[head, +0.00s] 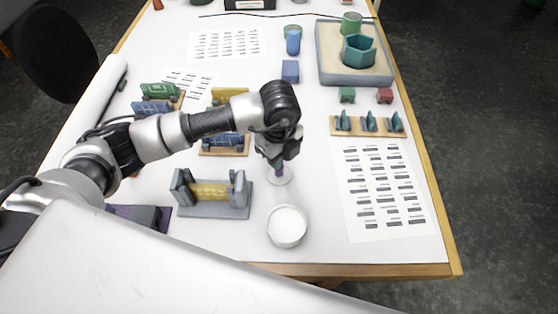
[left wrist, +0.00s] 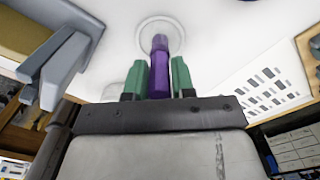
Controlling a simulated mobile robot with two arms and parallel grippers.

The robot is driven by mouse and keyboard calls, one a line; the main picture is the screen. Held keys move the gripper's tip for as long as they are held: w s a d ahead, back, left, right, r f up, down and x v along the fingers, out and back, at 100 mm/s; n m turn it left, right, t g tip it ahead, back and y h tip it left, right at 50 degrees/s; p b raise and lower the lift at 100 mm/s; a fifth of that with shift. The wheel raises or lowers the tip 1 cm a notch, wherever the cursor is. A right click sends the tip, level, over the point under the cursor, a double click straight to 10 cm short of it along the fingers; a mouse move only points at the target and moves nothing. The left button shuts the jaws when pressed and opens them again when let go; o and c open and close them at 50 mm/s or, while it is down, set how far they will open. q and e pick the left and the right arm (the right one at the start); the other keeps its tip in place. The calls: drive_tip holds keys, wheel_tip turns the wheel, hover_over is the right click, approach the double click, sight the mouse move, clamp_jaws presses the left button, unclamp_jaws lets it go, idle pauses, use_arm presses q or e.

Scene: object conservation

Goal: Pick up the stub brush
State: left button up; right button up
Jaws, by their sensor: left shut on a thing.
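The stub brush shows as a short purple cylinder (left wrist: 160,68) upright between the two green fingers of my left gripper (left wrist: 158,78) in the left wrist view. The gripper is shut on the brush. My right gripper is not in view.
A white bowl (head: 287,227) stands just in front of the gripper. A grey holder with yellow slats (head: 211,194) is to the left. A wooden rack with green pieces (head: 368,124) and a printed sheet (head: 381,190) lie to the right. A blue block (head: 290,71) stands behind.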

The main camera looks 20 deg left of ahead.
use_arm(q)
drive_tip(key=shift+r, duration=0.15)
drive_tip(key=r, duration=0.1)
drive_tip(key=r+b, duration=0.2)
drive_tip(key=r, duration=0.1)
drive_tip(key=shift+w+d, duration=0.15)
drive_tip(key=shift+d, duration=0.15)
drive_tip(key=w+d+r+b, duration=0.3)
drive_tip(key=d+r, duration=0.3)
drive_tip(key=d, duration=0.4)
drive_tip(key=shift+w+d+r+b, duration=0.2)
drive_tip(key=shift+d+r+b, duration=0.15)
drive_tip(key=shift+b, duration=0.2)
drive_tip(key=shift+a, duration=0.1)
drive_tip(key=shift+o, duration=1.4)
drive_tip(key=shift+c, duration=1.2)
